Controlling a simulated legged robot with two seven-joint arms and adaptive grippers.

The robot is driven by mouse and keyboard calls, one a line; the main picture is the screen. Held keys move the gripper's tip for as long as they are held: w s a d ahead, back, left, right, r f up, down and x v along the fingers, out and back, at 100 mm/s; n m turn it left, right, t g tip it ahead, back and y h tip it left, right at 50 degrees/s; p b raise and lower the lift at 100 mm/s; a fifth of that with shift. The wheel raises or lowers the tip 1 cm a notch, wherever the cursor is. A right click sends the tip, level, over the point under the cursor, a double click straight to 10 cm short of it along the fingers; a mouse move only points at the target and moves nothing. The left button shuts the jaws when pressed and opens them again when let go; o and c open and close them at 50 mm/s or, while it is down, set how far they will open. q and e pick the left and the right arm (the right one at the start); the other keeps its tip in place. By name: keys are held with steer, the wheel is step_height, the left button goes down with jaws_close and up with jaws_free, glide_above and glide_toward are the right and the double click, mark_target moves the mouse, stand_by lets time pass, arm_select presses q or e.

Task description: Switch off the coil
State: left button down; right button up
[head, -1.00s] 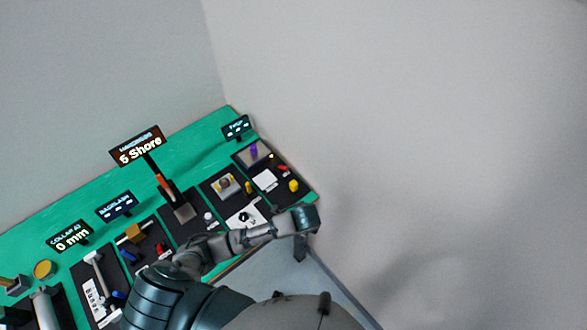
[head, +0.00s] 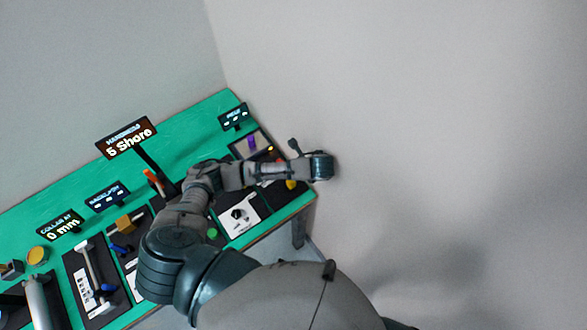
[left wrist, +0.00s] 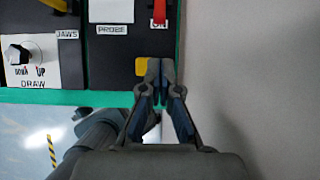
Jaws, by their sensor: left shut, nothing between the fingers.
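In the left wrist view a red lever (left wrist: 160,10) stands on a dark panel at the top. It partly covers a white label (left wrist: 158,23), whose word I cannot fully read. My left gripper (left wrist: 153,66) is shut and empty, in front of the panel's near edge. Its tips overlap the right side of a yellow block (left wrist: 141,66) in the picture; I cannot tell whether they touch. In the head view my left arm reaches over the right end of the bench, and its fingers are hard to make out. My right gripper is not in view.
A "PROBE" label (left wrist: 112,29) sits left of the lever. Further left is a white plate with a "DRAW" knob (left wrist: 14,54). Several stations and displays line the green bench (head: 185,132) leftwards. A bare wall (head: 450,130) is on the right.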

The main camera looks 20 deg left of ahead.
arm_select(q)
steer(key=x, duration=0.4)
steer(key=shift+a+f, duration=0.3)
steer(key=shift+a, duration=0.1)
steer(key=x, duration=0.4)
steer(key=shift+a+r, duration=0.1)
steer(key=shift+f, duration=0.35)
steer(key=shift+w, duration=0.1)
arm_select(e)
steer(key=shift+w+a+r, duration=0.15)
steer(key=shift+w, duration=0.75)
